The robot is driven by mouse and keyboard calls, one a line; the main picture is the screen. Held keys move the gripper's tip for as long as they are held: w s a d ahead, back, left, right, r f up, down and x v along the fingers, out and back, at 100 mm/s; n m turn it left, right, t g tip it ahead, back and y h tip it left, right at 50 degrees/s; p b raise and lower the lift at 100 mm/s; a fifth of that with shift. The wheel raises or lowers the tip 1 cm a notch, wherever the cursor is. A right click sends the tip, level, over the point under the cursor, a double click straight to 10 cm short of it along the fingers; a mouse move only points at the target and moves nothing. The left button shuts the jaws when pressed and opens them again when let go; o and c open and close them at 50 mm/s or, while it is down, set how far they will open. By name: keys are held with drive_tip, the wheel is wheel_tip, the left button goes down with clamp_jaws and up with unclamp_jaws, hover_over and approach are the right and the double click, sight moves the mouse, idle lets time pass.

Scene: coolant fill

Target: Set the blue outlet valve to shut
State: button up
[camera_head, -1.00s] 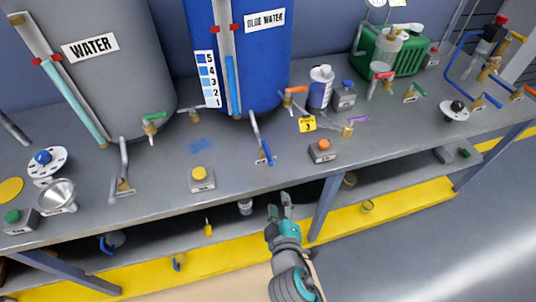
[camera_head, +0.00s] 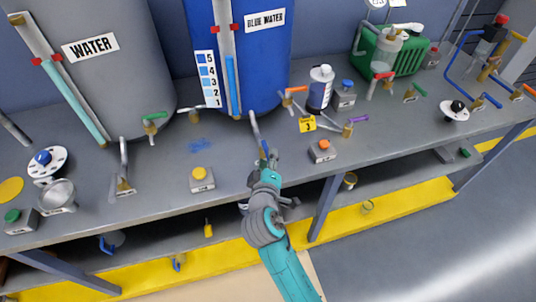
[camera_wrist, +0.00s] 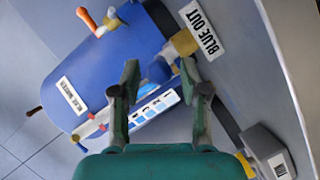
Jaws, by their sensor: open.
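The blue outlet valve's blue handle (camera_head: 264,148) is at the table's front edge, below the blue tank (camera_head: 268,60). My gripper (camera_head: 268,172) covers its lower part in the head view. In the wrist view the blue handle (camera_wrist: 159,69) shows between my two open fingertips (camera_wrist: 160,78), beside the brass valve body (camera_wrist: 184,42) and the "BLUE OUT" label (camera_wrist: 203,28). I cannot tell whether either finger touches it.
A grey box with a yellow button (camera_head: 201,178) stands left of the valve, and a box with an orange button (camera_head: 322,151) stands right. An orange-handled valve (camera_head: 294,90) is on the tank. A table leg (camera_head: 324,210) is right of my arm.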

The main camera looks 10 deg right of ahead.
drive_tip(key=shift+x, duration=1.3)
clamp_jaws()
